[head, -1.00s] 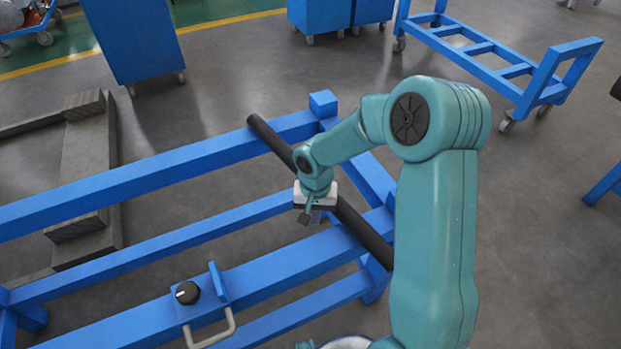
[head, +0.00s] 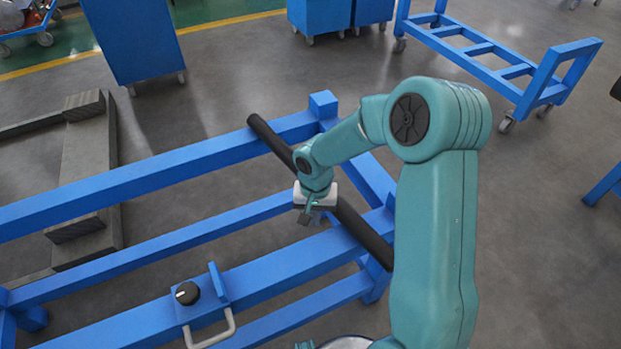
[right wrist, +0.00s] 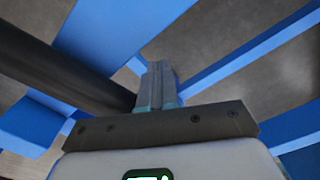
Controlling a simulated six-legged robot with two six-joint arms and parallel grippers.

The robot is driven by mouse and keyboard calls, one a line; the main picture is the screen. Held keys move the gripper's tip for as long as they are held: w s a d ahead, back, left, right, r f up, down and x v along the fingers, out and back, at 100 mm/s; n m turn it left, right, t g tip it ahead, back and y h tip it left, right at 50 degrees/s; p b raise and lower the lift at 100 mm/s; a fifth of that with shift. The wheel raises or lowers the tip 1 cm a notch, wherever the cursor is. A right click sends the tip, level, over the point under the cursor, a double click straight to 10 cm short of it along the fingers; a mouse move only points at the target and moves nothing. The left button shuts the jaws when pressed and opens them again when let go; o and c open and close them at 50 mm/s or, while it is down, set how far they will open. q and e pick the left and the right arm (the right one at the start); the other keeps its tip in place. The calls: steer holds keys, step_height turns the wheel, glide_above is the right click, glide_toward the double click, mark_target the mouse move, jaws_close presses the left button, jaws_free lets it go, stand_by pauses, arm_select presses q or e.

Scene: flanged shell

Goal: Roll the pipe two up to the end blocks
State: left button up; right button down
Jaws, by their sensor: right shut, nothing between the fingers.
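The dark pipe (head: 360,224) lies across the two blue rails of a rack, near their right ends. A blue end block (head: 323,104) stands on the far rail's right end, with a gap between it and the pipe. The near rail's end is partly behind my right arm, and I cannot tell the gap there. My right gripper (head: 305,215) is shut and empty, at the pipe's left side between the rails. In the right wrist view its closed fingers (right wrist: 158,85) are beside the pipe (right wrist: 50,70); I cannot tell if they touch it. My left gripper is not in view.
The near rail (head: 260,284) carries a bracket with a black knob (head: 187,292) and a grey handle (head: 213,333). Dark beams (head: 85,165) lie on the floor at left. Blue cabinets (head: 133,38) and a blue cart (head: 480,55) stand beyond the rack.

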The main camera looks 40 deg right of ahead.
steer(key=shift+d, duration=0.1)
stand_by(0.4)
steer(key=shift+s+d+p, duration=0.9)
steer(key=shift+s+d, duration=0.9)
steer(key=shift+d, duration=3.7)
steer(key=shift+w+a+r+p, duration=0.15)
steer(key=shift+a+r+p, duration=0.35)
steer(key=shift+r+p, duration=0.7)
steer(key=shift+w+a+r+p, duration=0.2)
steer(key=shift+a+r+p, duration=0.35)
steer(key=shift+r, duration=1.3)
steer(key=shift+w+a+r+p, duration=0.15)
steer(key=shift+a+r+p, duration=0.3)
steer(key=shift+r+p, duration=0.75)
steer(key=shift+r+b, duration=0.25)
steer(key=shift+b, duration=0.1)
